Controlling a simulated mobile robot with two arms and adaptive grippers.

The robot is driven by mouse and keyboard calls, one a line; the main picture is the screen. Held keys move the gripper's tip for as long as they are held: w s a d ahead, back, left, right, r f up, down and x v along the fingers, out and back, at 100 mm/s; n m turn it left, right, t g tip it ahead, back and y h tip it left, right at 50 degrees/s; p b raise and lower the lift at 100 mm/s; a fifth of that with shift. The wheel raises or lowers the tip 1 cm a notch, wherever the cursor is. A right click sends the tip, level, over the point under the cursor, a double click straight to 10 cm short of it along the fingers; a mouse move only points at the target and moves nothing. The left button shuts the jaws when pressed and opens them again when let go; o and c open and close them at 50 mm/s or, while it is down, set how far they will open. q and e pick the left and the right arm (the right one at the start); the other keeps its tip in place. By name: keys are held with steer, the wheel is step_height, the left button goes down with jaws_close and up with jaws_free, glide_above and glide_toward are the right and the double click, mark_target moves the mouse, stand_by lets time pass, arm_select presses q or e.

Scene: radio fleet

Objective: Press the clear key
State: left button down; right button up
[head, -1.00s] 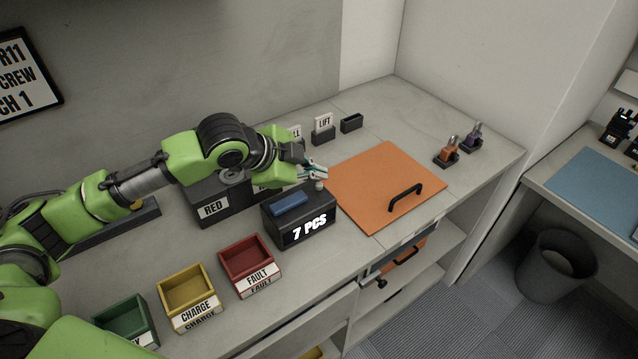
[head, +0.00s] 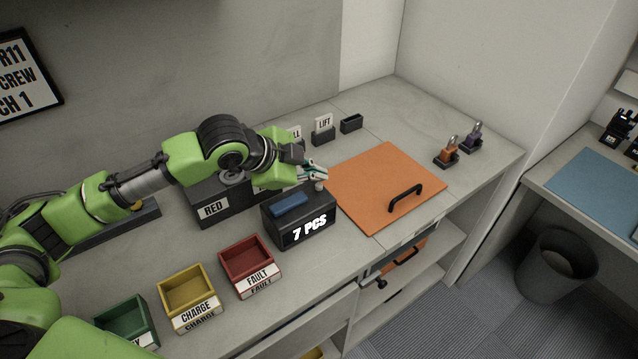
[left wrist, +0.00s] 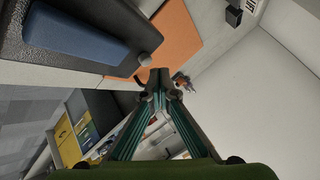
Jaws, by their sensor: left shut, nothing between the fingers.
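A black counter box (head: 306,230) on the bench shows "7 PCS" on its front. A long blue key (head: 289,204) lies on its top, and a small pale round knob (head: 320,186) stands at its far right corner. No "clear" label is readable on either. My left gripper (head: 322,173) is shut and empty, just above and behind the pale knob. In the left wrist view the blue key (left wrist: 75,38) and the knob (left wrist: 145,58) are to the left of the shut fingertips (left wrist: 159,75). I cannot tell whether the fingers touch the knob. My right gripper is not in view.
An orange board with a black handle (head: 388,185) lies right of the box. Red (head: 252,265), yellow (head: 187,298) and green (head: 125,325) trays stand at the front left.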

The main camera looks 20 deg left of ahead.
mark_target(317, 187)
arm_select(q)
steer(key=shift+f, duration=0.3)
steer(key=shift+f, duration=0.65)
stand_by(0.6)
steer(key=shift+r, duration=0.1)
steer(key=shift+r+p, duration=0.9)
steer(key=shift+p, duration=0.35)
step_height(317, 187, up, 5)
steer(key=p, duration=0.5)
steer(key=shift+r+p, duration=0.1)
steer(key=shift+p, duration=0.25)
